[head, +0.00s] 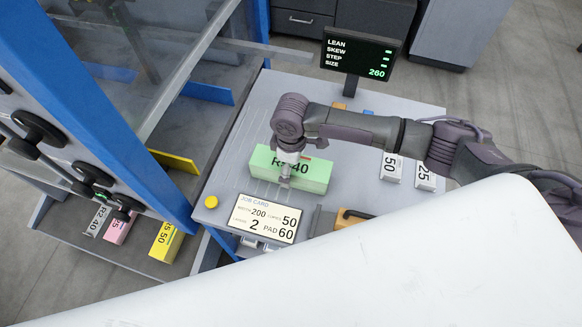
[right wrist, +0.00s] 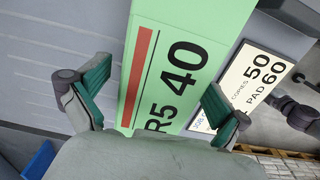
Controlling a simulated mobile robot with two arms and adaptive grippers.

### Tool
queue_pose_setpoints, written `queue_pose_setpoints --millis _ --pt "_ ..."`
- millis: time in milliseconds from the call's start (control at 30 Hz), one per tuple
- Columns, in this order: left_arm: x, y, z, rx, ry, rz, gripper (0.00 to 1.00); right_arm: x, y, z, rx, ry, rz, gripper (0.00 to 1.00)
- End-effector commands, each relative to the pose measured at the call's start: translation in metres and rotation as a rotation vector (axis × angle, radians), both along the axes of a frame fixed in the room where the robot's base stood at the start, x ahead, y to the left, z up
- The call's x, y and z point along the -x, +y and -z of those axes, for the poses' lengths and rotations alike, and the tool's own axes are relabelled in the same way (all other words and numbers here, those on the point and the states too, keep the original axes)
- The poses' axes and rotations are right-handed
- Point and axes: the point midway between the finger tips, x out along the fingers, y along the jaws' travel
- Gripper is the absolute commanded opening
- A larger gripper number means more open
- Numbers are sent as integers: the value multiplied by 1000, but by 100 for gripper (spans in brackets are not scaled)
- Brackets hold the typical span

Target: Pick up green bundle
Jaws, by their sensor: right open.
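The green bundle (head: 316,176), marked "R5 40", lies on the grey worktop (head: 240,130) behind the job card. My right gripper (head: 287,178) is over the bundle's left part in the head view and hides some of its label. In the right wrist view the gripper (right wrist: 156,85) is open, with one green-padded finger on each side of the green bundle (right wrist: 180,40). Its red stripe and "R5 40" label face the camera. I cannot tell whether the fingers touch it. My left gripper is not in view.
A job card (head: 265,218) stands in front of the bundle. White blocks (head: 391,167) marked 50 and 25 stand to the right. A display (head: 359,55) rises at the back. Blue framing with a clear panel (head: 190,65) is at left, with pink and yellow bundles (head: 166,241) below.

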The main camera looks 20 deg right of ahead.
Motion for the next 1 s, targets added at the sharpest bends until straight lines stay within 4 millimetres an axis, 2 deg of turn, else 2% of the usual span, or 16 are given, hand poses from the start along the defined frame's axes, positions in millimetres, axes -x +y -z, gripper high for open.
queue_pose_setpoints --millis 100,700,1000 --pt "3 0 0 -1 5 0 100 0 0 0 0 0 0 100" --pt "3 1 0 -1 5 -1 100 0 0 -1 1 -1 0 1" --pt "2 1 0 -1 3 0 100 -2 1 -4 -2 -4 0 1"
